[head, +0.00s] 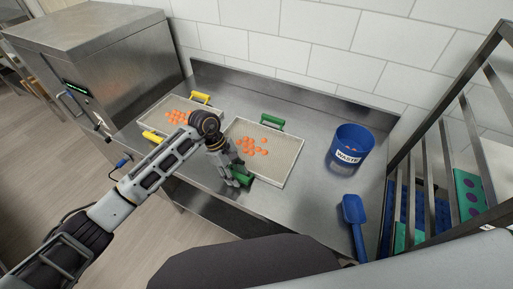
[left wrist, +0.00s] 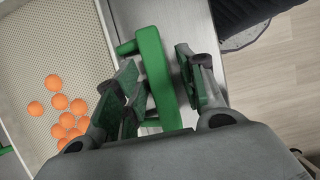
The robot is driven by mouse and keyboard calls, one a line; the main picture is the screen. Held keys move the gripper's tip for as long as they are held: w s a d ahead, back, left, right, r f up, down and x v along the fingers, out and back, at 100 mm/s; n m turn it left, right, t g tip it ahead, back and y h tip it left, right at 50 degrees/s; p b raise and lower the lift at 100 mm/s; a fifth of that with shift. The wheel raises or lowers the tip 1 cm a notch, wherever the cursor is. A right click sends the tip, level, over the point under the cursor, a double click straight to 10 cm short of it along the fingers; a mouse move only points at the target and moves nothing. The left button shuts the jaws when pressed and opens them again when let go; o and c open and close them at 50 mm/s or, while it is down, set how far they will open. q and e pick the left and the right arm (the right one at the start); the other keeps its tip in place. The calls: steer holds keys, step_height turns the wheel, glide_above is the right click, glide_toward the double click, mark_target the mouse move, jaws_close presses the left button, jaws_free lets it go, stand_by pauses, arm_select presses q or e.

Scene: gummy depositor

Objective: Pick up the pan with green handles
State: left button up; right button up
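The pan with green handles (head: 287,163) is a shallow perforated tray lying flat on the steel counter, with orange gummies on it. Its far green handle (head: 272,121) is free. My left gripper (head: 236,178) is at its near green handle (head: 243,179), partly covering it. In the left wrist view that handle (left wrist: 158,75) lies between my two fingers, with a small gap showing on the right finger's side. The fingers are spread around it, and I see no firm grip. The pan's perforated surface also shows there (left wrist: 55,40). My right gripper is not in view.
A blue waste bin (head: 352,150) and a blue scoop (head: 354,222) are to the right. A metal rack (head: 470,110) stands far right, a steel machine (head: 110,65) far left.

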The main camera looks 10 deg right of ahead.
arm_select(q)
jaws_close()
steer(key=shift+r, duration=0.2)
steer(key=shift+r+b, duration=1.1)
steer(key=shift+r, duration=3.8)
